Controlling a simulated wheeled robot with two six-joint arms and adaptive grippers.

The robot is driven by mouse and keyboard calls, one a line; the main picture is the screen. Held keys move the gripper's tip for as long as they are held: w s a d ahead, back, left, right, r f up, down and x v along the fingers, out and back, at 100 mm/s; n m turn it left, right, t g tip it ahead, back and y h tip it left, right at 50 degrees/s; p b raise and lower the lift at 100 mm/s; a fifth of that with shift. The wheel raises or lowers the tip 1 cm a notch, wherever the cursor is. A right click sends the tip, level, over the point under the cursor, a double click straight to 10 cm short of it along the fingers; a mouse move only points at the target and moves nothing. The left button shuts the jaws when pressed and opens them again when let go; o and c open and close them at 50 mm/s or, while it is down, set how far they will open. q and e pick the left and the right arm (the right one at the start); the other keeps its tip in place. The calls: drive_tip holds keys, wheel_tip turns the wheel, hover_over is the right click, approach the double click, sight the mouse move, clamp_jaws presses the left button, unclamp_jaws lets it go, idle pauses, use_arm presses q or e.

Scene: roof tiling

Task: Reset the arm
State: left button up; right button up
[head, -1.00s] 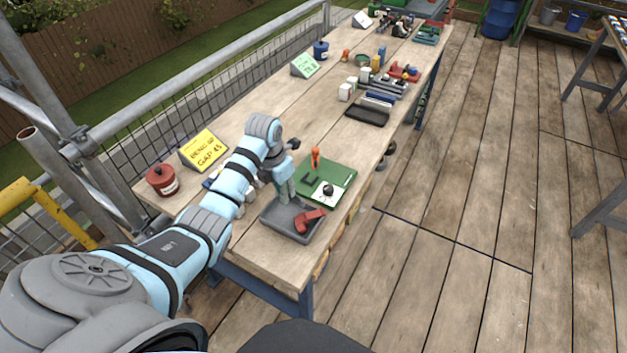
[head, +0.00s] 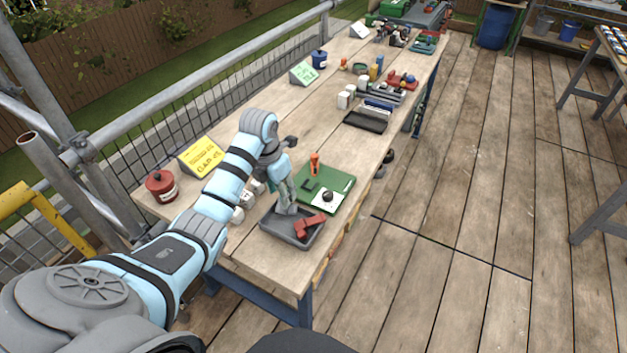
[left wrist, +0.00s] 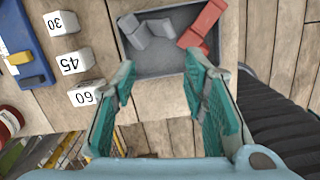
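My left gripper (head: 277,184) is just above and beside the grey tray (head: 283,236) on the workbench. In the left wrist view its two teal-padded fingers (left wrist: 162,75) are spread apart with nothing between them. The grey tray (left wrist: 160,66) lies beyond the fingertips there. It holds a grey angled piece (left wrist: 151,33) and a red piece (left wrist: 203,22). The red piece also shows in the head view (head: 311,226). My right gripper is not in view.
White blocks marked 30 (left wrist: 62,22), 45 (left wrist: 75,62) and 60 (left wrist: 84,96) stand left of the tray. A green board (head: 335,183) lies behind it.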

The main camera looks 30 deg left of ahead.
use_arm(q)
drive_tip(key=r, duration=0.3)
drive_tip(key=shift+s+r, duration=0.25)
